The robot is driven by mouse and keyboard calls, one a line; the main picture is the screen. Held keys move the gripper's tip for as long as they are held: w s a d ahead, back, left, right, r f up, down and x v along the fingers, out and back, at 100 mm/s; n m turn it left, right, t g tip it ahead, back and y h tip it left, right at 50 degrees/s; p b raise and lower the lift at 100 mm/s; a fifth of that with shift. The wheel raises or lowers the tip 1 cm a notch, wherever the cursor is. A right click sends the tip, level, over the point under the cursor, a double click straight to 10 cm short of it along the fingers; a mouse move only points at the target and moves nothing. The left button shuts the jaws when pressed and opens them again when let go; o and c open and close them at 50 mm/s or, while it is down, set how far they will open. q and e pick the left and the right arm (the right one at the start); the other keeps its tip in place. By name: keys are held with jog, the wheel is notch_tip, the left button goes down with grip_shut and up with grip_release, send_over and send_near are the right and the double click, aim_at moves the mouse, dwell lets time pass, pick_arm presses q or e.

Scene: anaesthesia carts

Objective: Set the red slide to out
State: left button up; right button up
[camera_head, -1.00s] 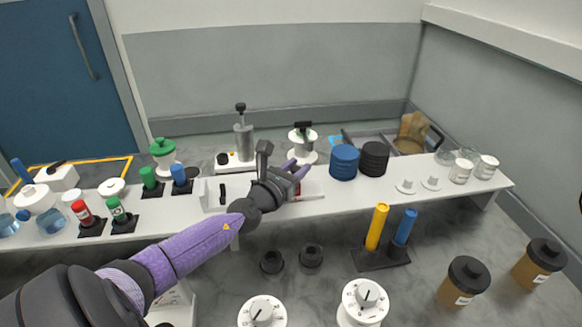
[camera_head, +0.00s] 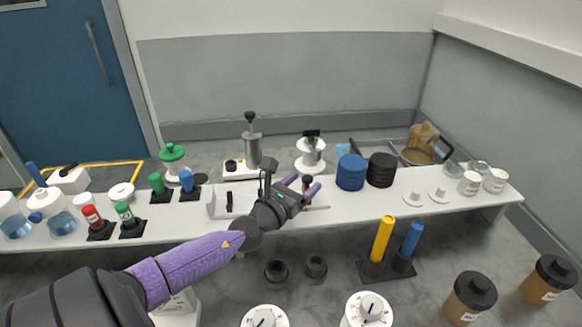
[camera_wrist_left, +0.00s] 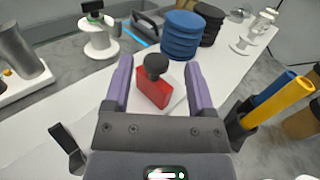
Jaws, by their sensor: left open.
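The red slide is a red block with a black knob (camera_wrist_left: 153,85), seen in the left wrist view on a white base on the bench. In the head view its black knob (camera_head: 307,181) shows between my left fingers, and most of the red part is hidden by the gripper. My left gripper (camera_head: 305,186) is open. In the left wrist view its two purple fingers (camera_wrist_left: 158,66) lie on either side of the red block, with a gap at each side. I cannot tell how deep the fingers reach. My right gripper is not in view.
A black handle (camera_head: 229,199) stands on a white base to the left. Blue discs (camera_head: 351,172) and black discs (camera_head: 381,169) are stacked behind to the right. Yellow (camera_head: 383,238) and blue (camera_head: 412,240) cylinders stand in front, below the bench edge.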

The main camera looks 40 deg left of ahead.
pick_arm(q)
jog(key=s, duration=0.7)
jog(key=shift+d, duration=0.35)
